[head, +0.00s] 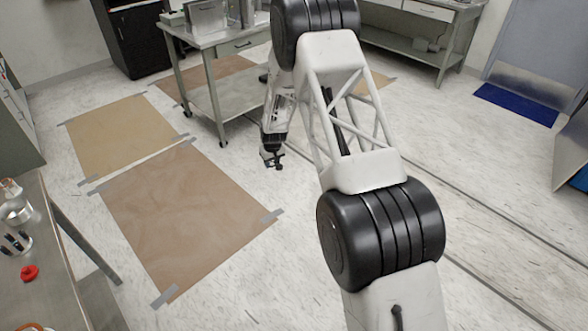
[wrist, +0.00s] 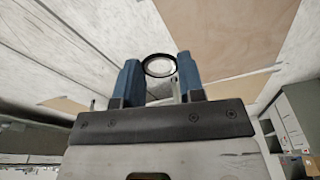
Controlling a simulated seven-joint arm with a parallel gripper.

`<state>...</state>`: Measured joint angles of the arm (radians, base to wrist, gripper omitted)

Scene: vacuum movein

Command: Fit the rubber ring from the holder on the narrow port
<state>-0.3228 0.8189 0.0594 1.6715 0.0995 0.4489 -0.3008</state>
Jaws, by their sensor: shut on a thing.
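My gripper (head: 272,154) hangs over the floor beside the middle cart in the head view, too small there to show what it holds. In the wrist view, the two blue fingers of my gripper (wrist: 160,66) are shut on a thin dark ring (wrist: 160,76). The ring sits between the fingertips, and pale floor shows through its open middle. I cannot pick out the narrow port or the ring holder for sure in either view.
A metal bench (head: 62,277) at the left edge carries a glass vessel (head: 18,211), several dark upright pieces (head: 17,243) and a red part (head: 29,272). A grey cart (head: 214,92) stands behind my gripper. Brown sheets (head: 185,215) are taped to the open floor.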

